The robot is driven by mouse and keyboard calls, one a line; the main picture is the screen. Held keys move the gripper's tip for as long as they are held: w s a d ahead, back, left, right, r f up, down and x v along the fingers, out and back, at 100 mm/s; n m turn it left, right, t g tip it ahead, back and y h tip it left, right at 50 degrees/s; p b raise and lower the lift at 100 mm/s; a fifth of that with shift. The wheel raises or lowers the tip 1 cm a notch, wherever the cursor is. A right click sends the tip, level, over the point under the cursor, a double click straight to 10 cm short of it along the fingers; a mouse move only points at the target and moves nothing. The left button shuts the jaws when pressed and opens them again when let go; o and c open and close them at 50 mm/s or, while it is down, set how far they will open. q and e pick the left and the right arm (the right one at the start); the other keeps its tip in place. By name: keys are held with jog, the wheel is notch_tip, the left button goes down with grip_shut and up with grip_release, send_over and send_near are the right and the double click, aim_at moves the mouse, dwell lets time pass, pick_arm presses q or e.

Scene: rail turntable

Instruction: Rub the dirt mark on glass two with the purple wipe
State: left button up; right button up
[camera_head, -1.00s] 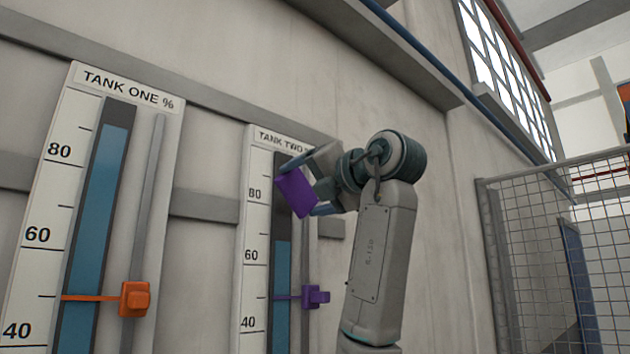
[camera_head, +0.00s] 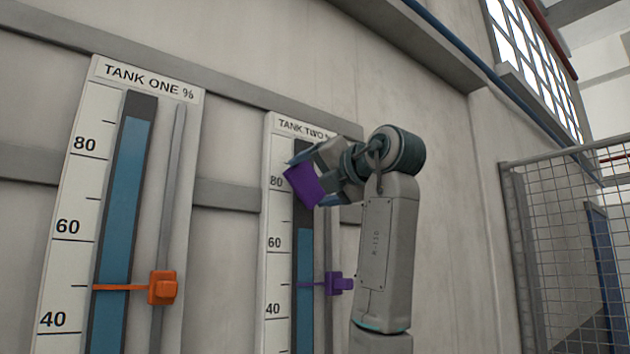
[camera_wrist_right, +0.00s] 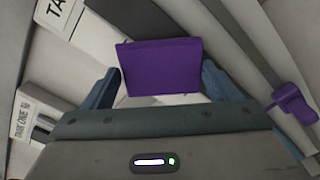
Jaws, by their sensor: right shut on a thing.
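The purple wipe (camera_head: 303,186) is held in my right gripper (camera_head: 312,176), in front of the upper part of the Tank Two gauge glass (camera_head: 304,265). In the right wrist view the wipe (camera_wrist_right: 160,67) spans between the two blue fingers, which are shut on it. Blue fills the lower part of glass two, with dark glass above. No dirt mark is visible; the wipe and gripper cover part of the glass. I cannot tell whether the wipe touches the glass. My left gripper is not in view.
The Tank Two scale has a purple slider (camera_head: 340,284) below my gripper. The Tank One gauge (camera_head: 128,200) with an orange slider (camera_head: 163,288) stands to the left. A wire mesh fence (camera_head: 560,240) is at the right.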

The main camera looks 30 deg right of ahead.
jog(key=shift+w, duration=1.15)
jog(key=shift+d, duration=2.05)
jog(key=shift+w+a+r, duration=0.1)
jog(key=shift+a+r, duration=0.05)
jog(key=shift+r, duration=0.65)
jog(key=shift+w+a+r, duration=0.1)
jog(key=shift+r, duration=0.7)
jog(key=shift+a, duration=0.1)
